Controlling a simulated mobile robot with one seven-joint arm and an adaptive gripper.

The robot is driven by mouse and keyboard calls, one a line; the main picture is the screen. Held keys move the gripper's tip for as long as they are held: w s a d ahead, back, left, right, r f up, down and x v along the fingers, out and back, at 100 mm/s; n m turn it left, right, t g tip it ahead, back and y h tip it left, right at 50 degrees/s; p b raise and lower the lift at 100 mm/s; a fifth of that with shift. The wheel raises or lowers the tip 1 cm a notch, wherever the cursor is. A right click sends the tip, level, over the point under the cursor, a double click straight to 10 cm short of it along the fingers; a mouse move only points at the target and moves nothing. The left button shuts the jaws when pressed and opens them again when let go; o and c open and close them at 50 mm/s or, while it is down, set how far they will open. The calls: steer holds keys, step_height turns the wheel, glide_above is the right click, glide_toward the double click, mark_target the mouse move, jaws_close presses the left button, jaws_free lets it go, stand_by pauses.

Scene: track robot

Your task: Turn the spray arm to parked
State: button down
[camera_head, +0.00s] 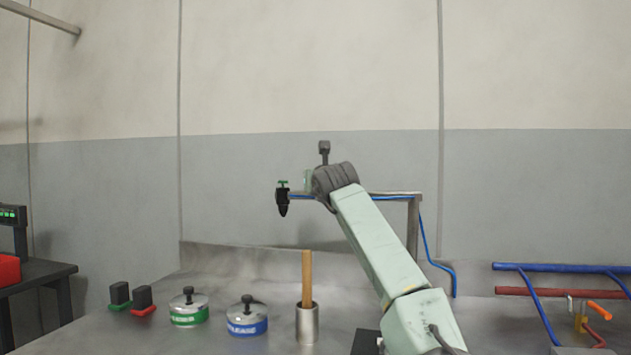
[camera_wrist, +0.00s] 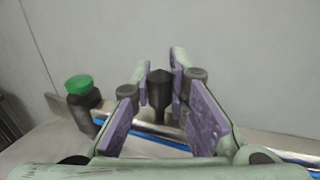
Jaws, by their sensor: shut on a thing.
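The spray arm (camera_head: 395,194) is a thin metal bar reaching left from a post, with a blue hose along it. Its black nozzle with a green top (camera_head: 283,200) hangs at the left end. In the wrist view, the bar (camera_wrist: 150,129) crosses under my fingers and the green-topped nozzle (camera_wrist: 85,105) is at left. A dark upright grip (camera_wrist: 158,90) on the bar stands between the purple pads of my gripper (camera_wrist: 160,86), which is shut on it. In the head view my wrist hides the grip and most of my gripper (camera_head: 307,180).
On the metal bench stand a green-banded tin (camera_head: 189,310), a blue-banded tin (camera_head: 247,320) and a metal cup (camera_head: 307,325) with a wooden stick. Blue and red pipes (camera_head: 560,268) are at right. The wall is behind.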

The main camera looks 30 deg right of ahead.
steer(key=c, duration=1.5)
jaws_free()
steer(key=shift+c, duration=0.2)
steer(key=v, duration=1.2)
